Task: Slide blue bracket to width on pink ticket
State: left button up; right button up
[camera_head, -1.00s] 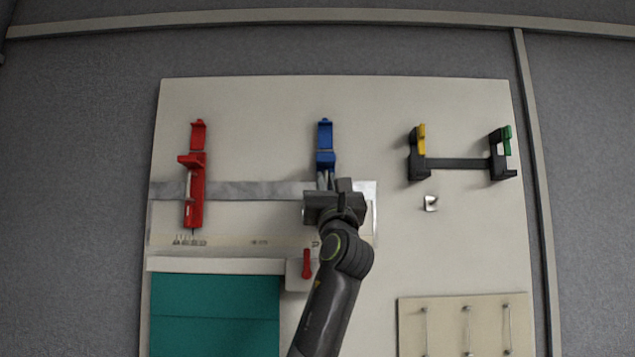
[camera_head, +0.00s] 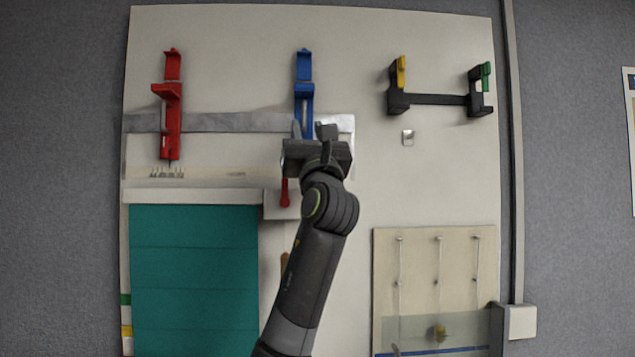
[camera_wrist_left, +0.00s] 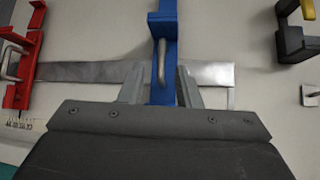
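The blue bracket (camera_head: 304,92) is upright on the pale wall board, across a grey metal rail (camera_head: 240,122). It also shows in the left wrist view (camera_wrist_left: 163,35), with a metal loop handle on its front. My left gripper (camera_wrist_left: 160,85) is at the bracket's lower part, one finger on each side, with narrow gaps seeming to remain. In the head view the left gripper (camera_head: 312,130) covers the bracket's lower end. A red bracket (camera_head: 170,105) stands farther left on the same rail, above a printed scale (camera_head: 168,173). I see no pink ticket. My right gripper is out of view.
A black holder (camera_head: 435,99) with yellow and green clips is at upper right, a small metal hook (camera_head: 408,137) below it. A teal panel (camera_head: 195,270) hangs at lower left, a red lever (camera_head: 285,192) beside it. A pegged panel (camera_head: 435,265) is at lower right.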

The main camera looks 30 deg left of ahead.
pick_arm(q)
jog(key=b+v, duration=0.4)
jog(key=v, duration=0.7)
